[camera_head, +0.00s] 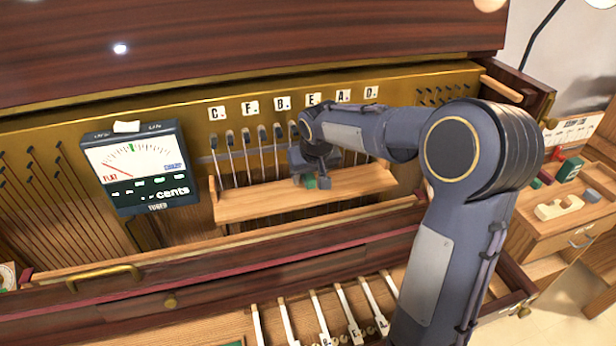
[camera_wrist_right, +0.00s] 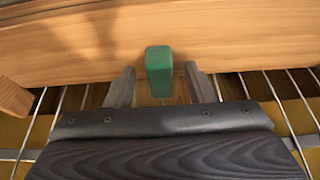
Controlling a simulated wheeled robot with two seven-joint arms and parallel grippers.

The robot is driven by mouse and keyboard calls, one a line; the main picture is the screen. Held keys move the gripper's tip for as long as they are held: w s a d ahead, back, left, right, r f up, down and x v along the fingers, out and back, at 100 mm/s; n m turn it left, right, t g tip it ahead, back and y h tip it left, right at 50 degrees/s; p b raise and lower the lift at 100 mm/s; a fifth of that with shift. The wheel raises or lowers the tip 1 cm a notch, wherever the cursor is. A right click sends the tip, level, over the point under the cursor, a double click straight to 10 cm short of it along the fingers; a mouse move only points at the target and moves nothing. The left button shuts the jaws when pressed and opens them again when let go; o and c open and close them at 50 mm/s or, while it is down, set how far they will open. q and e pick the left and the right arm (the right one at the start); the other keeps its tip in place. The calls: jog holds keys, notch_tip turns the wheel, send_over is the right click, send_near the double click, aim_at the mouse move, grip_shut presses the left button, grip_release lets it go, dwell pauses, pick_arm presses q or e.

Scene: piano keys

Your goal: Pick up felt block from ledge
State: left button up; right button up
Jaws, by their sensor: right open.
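A green felt block (camera_wrist_right: 159,70) is in the right wrist view, at the edge of the light wooden ledge (camera_wrist_right: 230,35). My right gripper (camera_wrist_right: 160,85) is open, with one finger on each side of the block; small gaps show between the fingers and the block. In the head view, my right gripper (camera_head: 317,182) is at the middle of the ledge (camera_head: 250,207), and a bit of the green block (camera_head: 310,182) shows beside its fingers. Most of the block is hidden there by the gripper. My left gripper is not in view.
A tuning meter (camera_head: 140,165) hangs on the gold panel left of the ledge. Strings and pegs under letter tiles (camera_head: 283,103) stand behind the ledge. Piano keys (camera_head: 320,315) lie below in front. A wooden side cabinet (camera_head: 570,220) with small blocks stands at right.

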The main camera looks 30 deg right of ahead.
jog(key=c, duration=1)
jog(key=shift+c, duration=0.2)
